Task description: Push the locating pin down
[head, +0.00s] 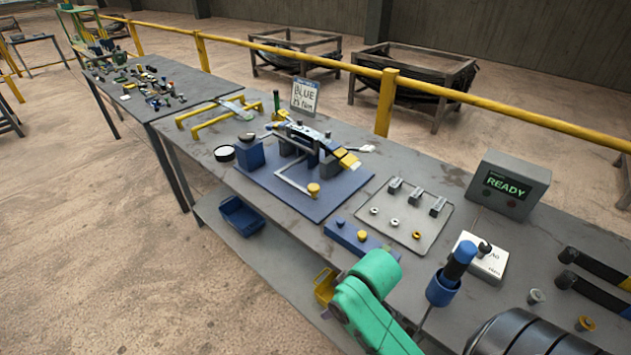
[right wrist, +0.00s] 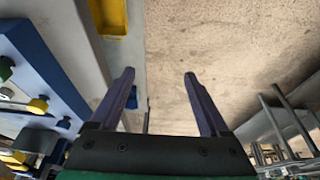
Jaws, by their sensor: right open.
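A blue fixture plate (head: 262,187) lies on the grey bench in the head view, with a clamped assembly (head: 306,137) on it. A yellow-topped knob (head: 313,189) stands at the plate's near edge; I cannot tell whether this is the locating pin. In the right wrist view a blue base (right wrist: 52,62) with a yellow knob (right wrist: 38,105) shows at the left edge. My right gripper (right wrist: 160,72) is open and empty, its two dark fingers apart, to the right of these parts and over the bench's edge and floor. My left gripper is not in view.
A READY box (head: 507,184), a grey tray (head: 385,232) of small parts and a blue-handled tool (head: 460,262) are on the bench's right half. A blue bin (head: 242,215) sits on the lower shelf.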

